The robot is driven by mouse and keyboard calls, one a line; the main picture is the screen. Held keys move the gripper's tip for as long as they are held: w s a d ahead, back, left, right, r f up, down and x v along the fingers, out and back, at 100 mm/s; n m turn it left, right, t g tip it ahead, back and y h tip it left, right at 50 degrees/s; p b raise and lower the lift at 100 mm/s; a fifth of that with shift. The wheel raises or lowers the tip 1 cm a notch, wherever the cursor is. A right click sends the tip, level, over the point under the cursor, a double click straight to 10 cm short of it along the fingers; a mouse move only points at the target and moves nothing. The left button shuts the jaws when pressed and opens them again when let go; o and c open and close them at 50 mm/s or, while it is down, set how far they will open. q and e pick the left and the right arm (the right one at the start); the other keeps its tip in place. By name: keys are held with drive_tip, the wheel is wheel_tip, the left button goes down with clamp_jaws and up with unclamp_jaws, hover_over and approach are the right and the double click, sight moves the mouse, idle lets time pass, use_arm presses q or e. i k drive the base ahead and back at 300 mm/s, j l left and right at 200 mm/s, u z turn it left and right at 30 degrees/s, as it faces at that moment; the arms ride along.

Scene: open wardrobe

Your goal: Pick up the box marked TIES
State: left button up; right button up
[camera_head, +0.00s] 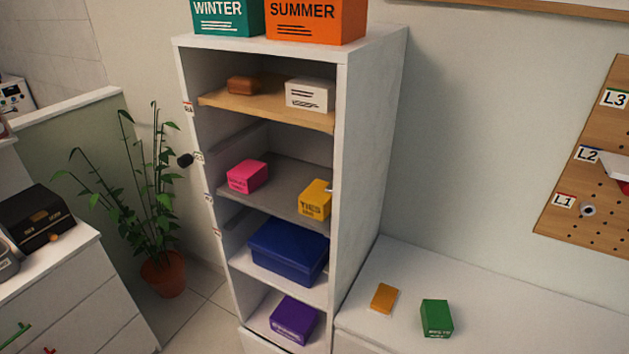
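The yellow box marked TIES (316,200) sits on the grey middle shelf (285,184) of the open wardrobe, near its right side and front edge. Its lettered face points outward. A small pale thing shows at its upper right edge, too small to make out. A pink box (247,177) stands on the same shelf to the left, with a gap between them. Neither of my grippers is in view.
The wardrobe's right side wall (368,150) stands close beside the yellow box. A blue box (288,250) and purple box (294,320) lie on lower shelves. A white box (310,95) is above. A plant (158,220) stands left; a low white bench (480,300) right.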

sight(314, 202)
drive_tip(key=i+j+z, duration=0.1)
drive_tip(key=z, duration=0.3)
drive_tip(key=i+j+z, duration=0.1)
drive_tip(key=j+z, duration=0.25)
drive_tip(key=i+j+z, duration=0.2)
drive_tip(key=j, duration=0.3)
drive_tip(key=j+z, duration=0.15)
drive_tip(key=j, duration=0.9)
drive_tip(key=i+j+z, duration=0.1)
drive_tip(key=j, duration=0.45)
